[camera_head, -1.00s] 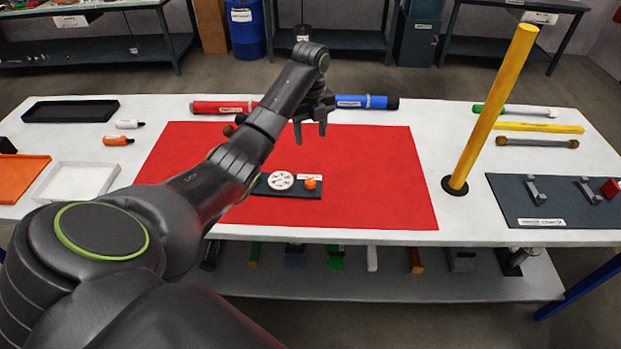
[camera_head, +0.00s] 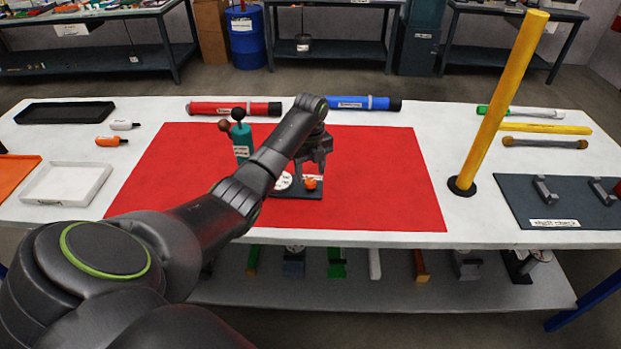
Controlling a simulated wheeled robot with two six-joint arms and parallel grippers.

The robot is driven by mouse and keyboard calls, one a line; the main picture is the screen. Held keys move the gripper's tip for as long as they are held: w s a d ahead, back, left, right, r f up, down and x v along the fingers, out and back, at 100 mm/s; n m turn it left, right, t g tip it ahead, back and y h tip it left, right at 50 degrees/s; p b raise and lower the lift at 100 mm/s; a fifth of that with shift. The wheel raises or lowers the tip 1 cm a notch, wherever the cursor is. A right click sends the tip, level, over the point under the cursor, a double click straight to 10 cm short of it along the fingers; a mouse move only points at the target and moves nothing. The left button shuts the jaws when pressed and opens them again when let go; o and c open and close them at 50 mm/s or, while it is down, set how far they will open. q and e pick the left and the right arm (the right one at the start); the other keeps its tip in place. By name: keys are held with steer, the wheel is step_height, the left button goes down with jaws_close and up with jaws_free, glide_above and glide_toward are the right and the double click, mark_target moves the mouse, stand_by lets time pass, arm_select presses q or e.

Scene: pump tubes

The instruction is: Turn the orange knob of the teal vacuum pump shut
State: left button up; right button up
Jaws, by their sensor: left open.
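The orange knob (camera_head: 310,183) sits on a dark flat base (camera_head: 298,194) on the red mat (camera_head: 385,190). A white wheel (camera_head: 284,182) is beside it on the left, partly hidden by my arm. The teal vacuum pump (camera_head: 242,144), with a label and ball-shaped tops, stands behind my left forearm, its lower part hidden; whether it joins the dark base cannot be told. My left gripper (camera_head: 311,174) is open, fingers pointing down, just above or behind the orange knob; contact cannot be told. My right gripper is not in view.
A red tube (camera_head: 235,108) and a blue tube (camera_head: 360,103) lie along the table's back edge. A yellow post (camera_head: 490,110) stands upright to the right, left of a dark panel (camera_head: 555,205). A white tray (camera_head: 68,185) is at left. The mat's right half is clear.

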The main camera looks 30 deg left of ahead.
mark_target(310, 182)
arm_select(q)
steer(key=shift+f, duration=1.55)
steer(key=c, duration=1)
